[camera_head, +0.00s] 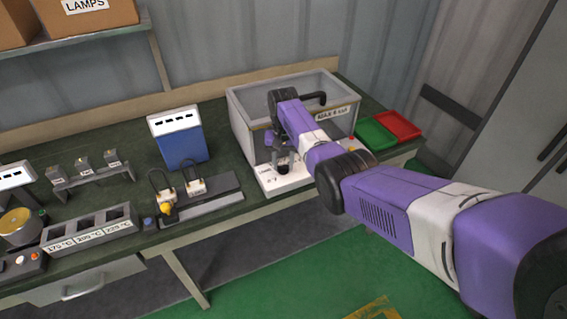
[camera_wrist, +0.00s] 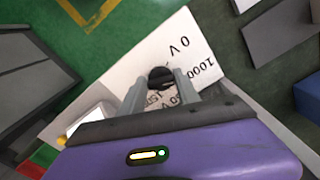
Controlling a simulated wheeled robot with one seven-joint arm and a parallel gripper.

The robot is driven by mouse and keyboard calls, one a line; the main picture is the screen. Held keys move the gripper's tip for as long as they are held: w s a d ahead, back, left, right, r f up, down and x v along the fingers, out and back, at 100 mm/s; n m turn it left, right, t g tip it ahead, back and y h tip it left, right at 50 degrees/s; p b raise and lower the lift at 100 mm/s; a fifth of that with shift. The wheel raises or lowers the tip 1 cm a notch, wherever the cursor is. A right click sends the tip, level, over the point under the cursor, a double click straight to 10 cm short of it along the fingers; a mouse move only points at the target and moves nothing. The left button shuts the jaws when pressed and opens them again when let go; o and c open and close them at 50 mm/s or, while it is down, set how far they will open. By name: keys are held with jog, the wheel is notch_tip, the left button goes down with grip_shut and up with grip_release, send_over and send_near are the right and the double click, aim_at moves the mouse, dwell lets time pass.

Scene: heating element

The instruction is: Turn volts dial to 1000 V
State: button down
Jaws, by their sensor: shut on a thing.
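The black volts dial (camera_wrist: 160,74) sits on a white panel (camera_wrist: 187,40) in the wrist view. The panel carries printed "0 V" and "1000" marks, plus other text partly covered by the fingers. My gripper (camera_wrist: 160,82) has its two grey fingers on either side of the dial, shut on it. The dial's pointer is too small and covered to read. In the head view, my gripper (camera_head: 284,160) reaches down to the front of the grey-walled tester box (camera_head: 240,119), over its white front panel (camera_head: 270,184). The dial is hidden there.
A green tray (camera_head: 374,134) and a red tray (camera_head: 398,124) lie right of the tester. A blue box (camera_head: 182,147) and a dark fixture with padlock-like pieces (camera_head: 218,194) stand left of it. A black handle (camera_head: 314,97) is on the tester. Green floor lies in front.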

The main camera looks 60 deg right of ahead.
aim_at(284, 167)
jog(key=shift+m, duration=0.7)
jog(key=c, duration=0.9)
grip_release()
jog(key=shift+r, duration=0.1)
notch_tip(284, 167, up, 8)
jog(key=shift+f+b, duration=0.2)
jog(key=shift+b, duration=0.15)
